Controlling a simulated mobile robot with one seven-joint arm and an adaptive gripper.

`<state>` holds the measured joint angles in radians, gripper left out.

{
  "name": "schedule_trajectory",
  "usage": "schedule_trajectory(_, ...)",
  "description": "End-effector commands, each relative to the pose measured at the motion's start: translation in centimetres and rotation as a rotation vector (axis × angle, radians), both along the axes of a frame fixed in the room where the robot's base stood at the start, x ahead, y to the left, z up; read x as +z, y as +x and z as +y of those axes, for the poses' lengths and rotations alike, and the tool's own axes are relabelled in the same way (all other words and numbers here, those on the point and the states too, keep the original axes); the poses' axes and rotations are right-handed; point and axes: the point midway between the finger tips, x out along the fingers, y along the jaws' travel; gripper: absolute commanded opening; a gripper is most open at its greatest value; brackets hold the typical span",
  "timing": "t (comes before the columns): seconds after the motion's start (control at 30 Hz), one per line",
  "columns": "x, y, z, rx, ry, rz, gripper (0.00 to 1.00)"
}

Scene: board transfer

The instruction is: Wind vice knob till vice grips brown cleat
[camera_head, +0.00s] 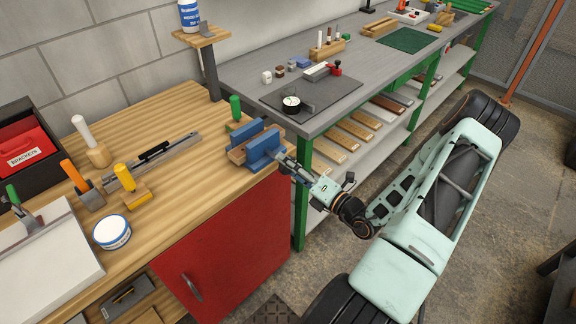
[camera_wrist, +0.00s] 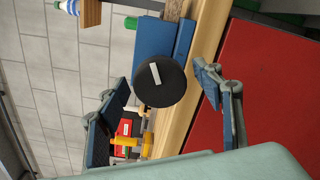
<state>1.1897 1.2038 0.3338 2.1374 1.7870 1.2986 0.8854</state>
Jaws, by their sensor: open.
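The blue vice (camera_head: 264,148) stands at the right end of the wooden bench, and its blue body also shows in the wrist view (camera_wrist: 153,40). The brown cleat (camera_head: 238,154) shows between the blue jaws; whether they touch it on both sides I cannot tell. The vice knob (camera_wrist: 160,82) is a round black disc with a white mark, face-on in the wrist view. My gripper (camera_head: 282,161) is at the vice's front right. In the wrist view my gripper (camera_wrist: 160,78) is open, one finger on each side of the knob, with gaps visible.
A green-handled tool (camera_head: 235,107) stands close behind the vice. Left on the bench are a yellow-handled tool (camera_head: 124,176), an orange-handled tool (camera_head: 74,174) and a white tub (camera_head: 112,232). A red cabinet front (camera_head: 225,260) drops below the bench edge. A grey bench (camera_head: 330,110) stands behind.

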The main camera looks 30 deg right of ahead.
Motion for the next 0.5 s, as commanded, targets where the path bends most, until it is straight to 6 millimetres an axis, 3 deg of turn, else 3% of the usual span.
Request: schedule_trajectory(0.5,0.0,-9.1,-3.4,-0.004,-0.001,0.001,0.61)
